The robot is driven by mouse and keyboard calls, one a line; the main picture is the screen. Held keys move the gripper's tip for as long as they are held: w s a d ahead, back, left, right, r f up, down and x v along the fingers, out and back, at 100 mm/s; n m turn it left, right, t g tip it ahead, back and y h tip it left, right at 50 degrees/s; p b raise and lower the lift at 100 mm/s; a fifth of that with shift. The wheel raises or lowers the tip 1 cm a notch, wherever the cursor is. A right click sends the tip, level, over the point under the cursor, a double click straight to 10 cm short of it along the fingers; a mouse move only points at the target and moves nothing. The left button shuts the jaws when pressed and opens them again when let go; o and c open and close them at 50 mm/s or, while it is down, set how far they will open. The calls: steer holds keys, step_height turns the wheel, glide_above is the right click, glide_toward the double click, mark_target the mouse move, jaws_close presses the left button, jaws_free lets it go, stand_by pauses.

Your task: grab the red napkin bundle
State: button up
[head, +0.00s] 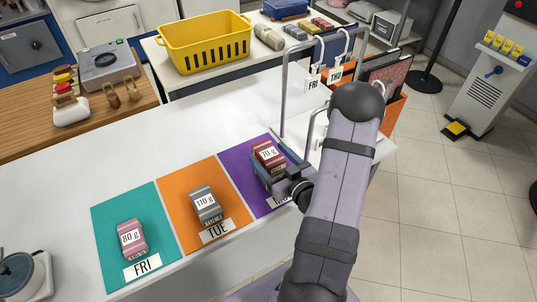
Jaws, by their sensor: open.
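The red napkin bundle (270,156), with a white "70 g" tag, sits on the purple mat (240,168) at the right of the row. My gripper (268,178) is open at the bundle, its fingers close to the bundle's near part and sides. Whether they touch it I cannot tell. The near part of the bundle and the purple mat's label are partly hidden by my gripper.
A grey "110 g" bundle (206,205) lies on the orange TUE mat (180,187). A pink "80 g" bundle (131,238) lies on the teal FRI mat (105,222). A metal rack (284,92) with hanging tags stands behind my gripper. A yellow basket (203,42) stands further back.

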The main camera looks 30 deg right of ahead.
mark_target(262, 144)
steer(key=shift+w+r+p, duration=0.1)
steer(key=shift+w+p, duration=0.2)
steer(key=shift+w, duration=0.05)
steer(key=w+p, duration=0.1)
steer(key=w, duration=0.2)
steer(key=shift+f+p, duration=0.2)
steer(key=shift+p, duration=0.1)
steer(key=shift+w+d+f, duration=0.1)
steer(key=shift+w+f, duration=0.1)
steer(key=shift+w, duration=0.5)
steer(key=c, duration=1.1)
